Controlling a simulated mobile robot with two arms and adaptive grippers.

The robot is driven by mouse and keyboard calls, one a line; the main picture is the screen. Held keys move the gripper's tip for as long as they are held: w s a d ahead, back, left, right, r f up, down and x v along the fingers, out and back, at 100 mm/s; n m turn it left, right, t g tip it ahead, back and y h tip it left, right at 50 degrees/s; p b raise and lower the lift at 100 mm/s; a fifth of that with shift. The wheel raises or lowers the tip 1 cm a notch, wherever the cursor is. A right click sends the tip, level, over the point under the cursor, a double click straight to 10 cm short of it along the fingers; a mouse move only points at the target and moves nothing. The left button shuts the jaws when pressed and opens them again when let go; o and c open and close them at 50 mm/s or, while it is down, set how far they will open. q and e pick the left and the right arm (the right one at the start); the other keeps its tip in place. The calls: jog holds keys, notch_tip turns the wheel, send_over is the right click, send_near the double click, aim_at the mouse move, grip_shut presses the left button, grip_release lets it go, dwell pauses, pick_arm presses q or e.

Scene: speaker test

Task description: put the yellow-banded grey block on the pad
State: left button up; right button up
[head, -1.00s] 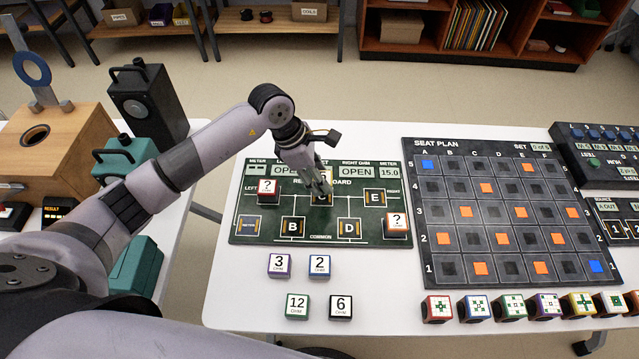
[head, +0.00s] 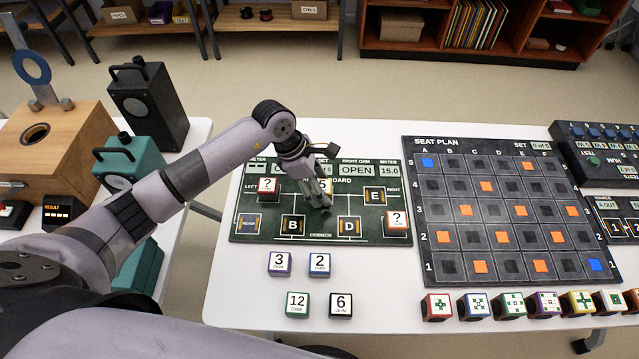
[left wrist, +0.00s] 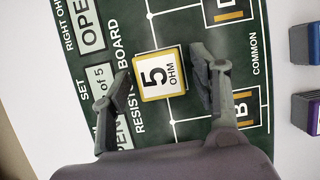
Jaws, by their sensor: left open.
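The yellow-banded block (head: 321,184), with "5 OHM" on its white top, is at the upper middle of the green resistor board (head: 270,236). In the left wrist view the block (left wrist: 159,73) shows its whole top and yellow rim; its grey sides hardly show. My left gripper (head: 322,201) is open over the board, partly hiding the block in the head view. In the left wrist view its fingers lie on either side of the block, with gaps. Framed squares B (head: 293,226), D (head: 349,229) and E (head: 375,197) look empty; I cannot tell which place is the pad.
Two red-edged "?" blocks (head: 268,188) stand on the board. Loose number blocks (head: 279,263) lie in front of it on the white table (head: 390,300). The seat plan board (head: 420,270) is to the right, with a row of patterned blocks (head: 437,307) before it.

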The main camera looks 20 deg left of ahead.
pick_arm(q)
jog(key=shift+r+p, duration=0.3)
jog(key=b+v, duration=0.1)
jog(key=v, duration=1)
jog(key=shift+a+r+b, duration=0.25)
jog(key=shift+r+b, duration=0.05)
jog(key=shift+s, duration=0.1)
